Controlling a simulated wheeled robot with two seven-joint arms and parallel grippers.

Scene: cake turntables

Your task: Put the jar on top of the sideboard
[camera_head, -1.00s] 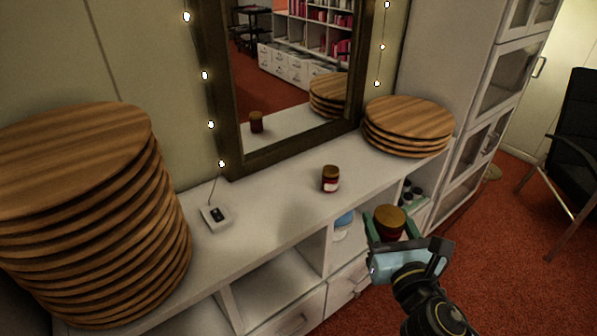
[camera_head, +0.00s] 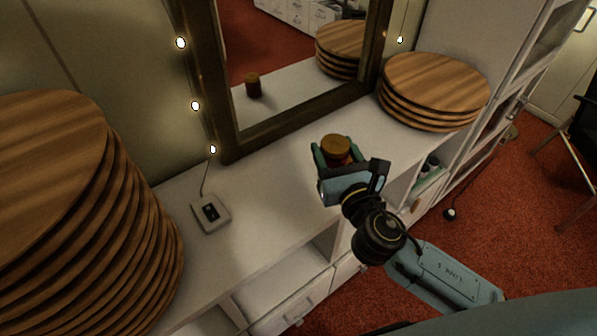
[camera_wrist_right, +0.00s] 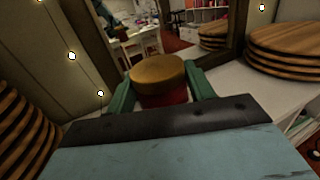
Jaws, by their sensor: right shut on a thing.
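The jar (camera_head: 336,147) has a wooden-looking lid and a dark red body. My right gripper (camera_head: 339,153) is shut on it, with one green finger on each side. In the head view they are over the white top of the sideboard (camera_head: 265,205), in front of the mirror. The jar is upright or nearly so; whether its base touches the top is hidden. In the right wrist view, the jar (camera_wrist_right: 160,82) sits between the fingers. A second, labelled jar seen earlier on the sideboard is now hidden behind the gripper. My left gripper is out of view.
A tall stack of round wooden boards (camera_head: 60,200) stands at the left, a low stack (camera_head: 435,85) at the right. A framed mirror (camera_head: 285,60) stands behind, reflecting one jar. A small box (camera_head: 210,213) sits left of the gripper, with bare top between.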

